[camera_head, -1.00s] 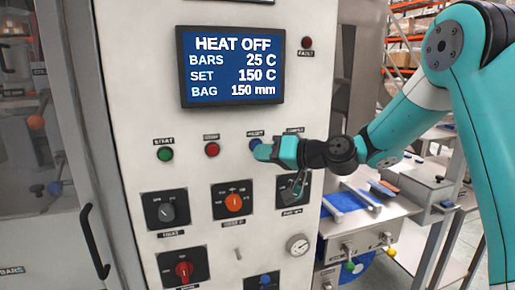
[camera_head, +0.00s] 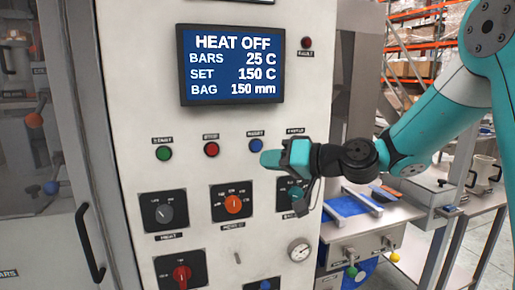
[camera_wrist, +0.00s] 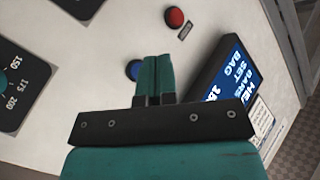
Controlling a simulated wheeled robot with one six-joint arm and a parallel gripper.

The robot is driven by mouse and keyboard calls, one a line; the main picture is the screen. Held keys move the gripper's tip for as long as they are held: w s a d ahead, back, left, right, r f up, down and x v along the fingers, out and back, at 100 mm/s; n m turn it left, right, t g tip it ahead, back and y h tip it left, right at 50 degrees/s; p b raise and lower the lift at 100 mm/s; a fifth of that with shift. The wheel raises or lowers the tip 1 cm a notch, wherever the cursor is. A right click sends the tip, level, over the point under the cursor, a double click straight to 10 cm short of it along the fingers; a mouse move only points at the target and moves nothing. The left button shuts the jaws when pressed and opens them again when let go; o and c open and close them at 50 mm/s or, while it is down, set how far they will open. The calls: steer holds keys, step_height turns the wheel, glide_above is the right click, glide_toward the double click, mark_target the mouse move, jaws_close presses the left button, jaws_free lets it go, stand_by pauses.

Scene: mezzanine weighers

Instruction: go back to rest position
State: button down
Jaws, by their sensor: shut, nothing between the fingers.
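My gripper (camera_head: 268,158) is in front of the control panel (camera_head: 140,110), just below and right of the blue button (camera_head: 255,145). In the wrist view its teal fingers (camera_wrist: 158,75) are together with nothing between them, and they partly cover the blue button (camera_wrist: 133,70). They look apart from the panel, though the exact gap is hard to tell. My arm reaches in from the right. It hides part of a knob at the panel's right edge.
The screen (camera_head: 232,66) reads HEAT OFF. Green (camera_head: 163,153) and red (camera_head: 211,150) buttons, a dark knob (camera_head: 165,211) and an orange knob (camera_head: 233,204) stick out from the panel. A door handle (camera_head: 90,243) is at left. A bench with blue parts (camera_head: 345,205) stands at right.

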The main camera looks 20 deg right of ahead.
steer(key=s+a+f+n+g+h, duration=0.15)
steer(key=s+a+g, duration=0.25)
steer(key=s, duration=0.4)
steer(key=s+a+f+n+g+h, duration=0.1)
steer(key=s+a+f+n+g, duration=0.3)
steer(key=s, duration=0.4)
steer(key=s+d+f+g+h, duration=0.1)
steer(key=s+h, duration=0.1)
steer(key=s, duration=0.4)
steer(key=s+d+f+g+h, duration=0.2)
steer(key=s+h, duration=0.1)
steer(key=s, duration=0.3)
steer(key=shift+s+d+f+g, duration=0.15)
steer(key=shift+s+g, duration=0.15)
steer(key=shift+s, duration=0.1)
stand_by(0.7)
